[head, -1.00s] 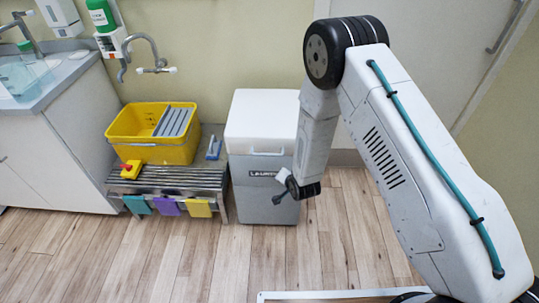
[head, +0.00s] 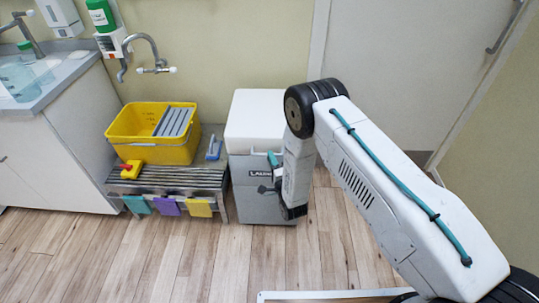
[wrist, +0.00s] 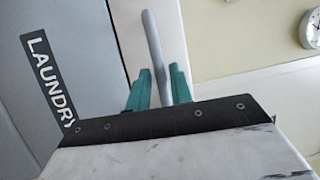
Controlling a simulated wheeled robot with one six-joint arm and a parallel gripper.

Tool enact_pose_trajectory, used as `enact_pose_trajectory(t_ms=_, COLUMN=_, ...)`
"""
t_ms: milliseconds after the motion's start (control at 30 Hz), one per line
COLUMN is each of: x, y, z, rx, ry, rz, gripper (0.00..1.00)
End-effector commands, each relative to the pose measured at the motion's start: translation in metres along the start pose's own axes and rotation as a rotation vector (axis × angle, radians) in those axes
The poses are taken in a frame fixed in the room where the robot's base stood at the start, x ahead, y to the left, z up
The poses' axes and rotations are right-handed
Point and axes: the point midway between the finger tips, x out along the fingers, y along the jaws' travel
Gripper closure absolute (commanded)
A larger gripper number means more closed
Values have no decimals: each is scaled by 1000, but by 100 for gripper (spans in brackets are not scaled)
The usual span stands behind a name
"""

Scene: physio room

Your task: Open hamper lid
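The laundry hamper has a grey body (head: 250,205) with a LAUNDRY label and a white lid (head: 258,108), which is down. In the wrist view the grey body (wrist: 50,45) fills the left and the white lid (wrist: 128,25) lies beside it. A grey bar handle (wrist: 154,45) stands out from the lid. My gripper (wrist: 160,78) has its two teal fingers open, one on each side of the handle. In the head view my gripper (head: 273,160) is at the hamper's front, just below the lid, and my arm hides part of the front and the handle.
A yellow bucket (head: 120,125) stands on a slatted metal bench (head: 160,178) left of the hamper, with coloured cloths hanging from it. A counter with a sink (head: 45,80) is farther left. A door (head: 400,60) is behind my arm.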

Motion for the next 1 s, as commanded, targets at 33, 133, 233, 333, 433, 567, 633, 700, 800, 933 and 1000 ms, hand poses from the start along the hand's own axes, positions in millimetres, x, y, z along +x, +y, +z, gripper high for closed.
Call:
enact_pose_trajectory(t_ms=33, x=8, y=0, z=0, rx=0, ry=0, rz=-1, gripper=78)
enact_pose_trajectory(t_ms=133, x=18, y=0, z=0, rx=0, ry=0, rz=0, gripper=78)
enact_pose_trajectory(t_ms=233, x=24, y=0, z=0, rx=-1, ry=0, rz=1, gripper=78)
enact_pose_trajectory(t_ms=333, x=26, y=0, z=0, rx=-1, ry=0, rz=1, gripper=78)
enact_pose_trajectory(t_ms=433, x=26, y=0, z=0, rx=-1, ry=0, rz=2, gripper=78)
enact_pose_trajectory(t_ms=567, x=26, y=0, z=0, rx=-1, ry=0, rz=2, gripper=92)
enact_pose_trajectory(t_ms=633, x=26, y=0, z=0, rx=-1, ry=0, rz=2, gripper=100)
enact_pose_trajectory(t_ms=700, x=26, y=0, z=0, rx=-1, ry=0, rz=2, gripper=100)
enact_pose_trajectory(t_ms=800, x=26, y=0, z=1, rx=0, ry=-1, rz=3, gripper=100)
enact_pose_trajectory(t_ms=933, x=28, y=-7, z=7, rx=6, ry=-9, rz=13, gripper=100)
enact_pose_trajectory(t_ms=1000, x=31, y=-13, z=14, rx=13, ry=-17, rz=24, gripper=100)
